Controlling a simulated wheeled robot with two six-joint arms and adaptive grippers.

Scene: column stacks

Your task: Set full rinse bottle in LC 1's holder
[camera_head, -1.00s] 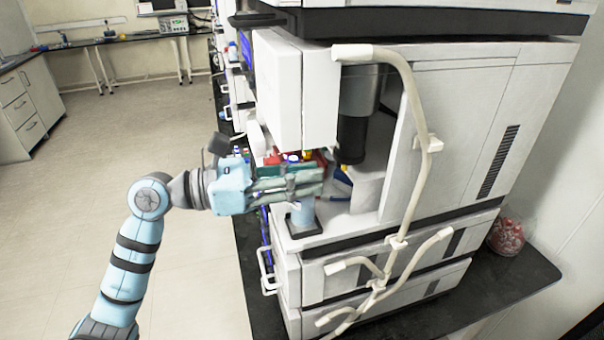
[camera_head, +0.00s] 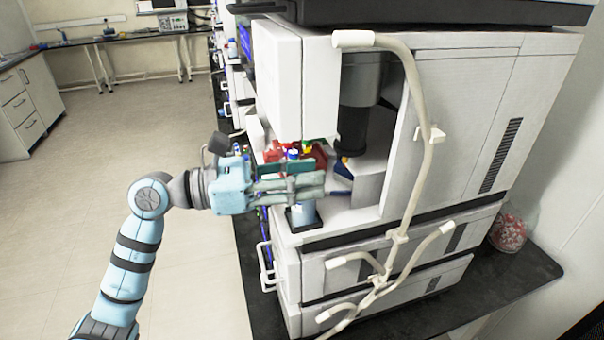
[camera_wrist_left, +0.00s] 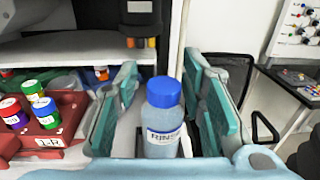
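The rinse bottle (camera_wrist_left: 163,125) is clear with a blue cap and a label reading "RINS…". It stands upright between the fingers of my left gripper (camera_wrist_left: 168,112), with a gap showing on each side. In the head view, my left gripper (camera_head: 292,182) reaches in from the left around the bottle (camera_head: 304,213), whose lower part shows below the fingers. The bottle's foot is at a dark square holder (camera_head: 303,226) on the instrument's front ledge; the wrist view hides its base. My right gripper is not in view.
The white LC instrument stack (camera_head: 455,120) stands on a dark bench (camera_head: 500,290). Its overhanging front panel (camera_head: 290,90) is above the gripper. A red rack (camera_wrist_left: 45,140) with several coloured-cap vials is beside the bottle.

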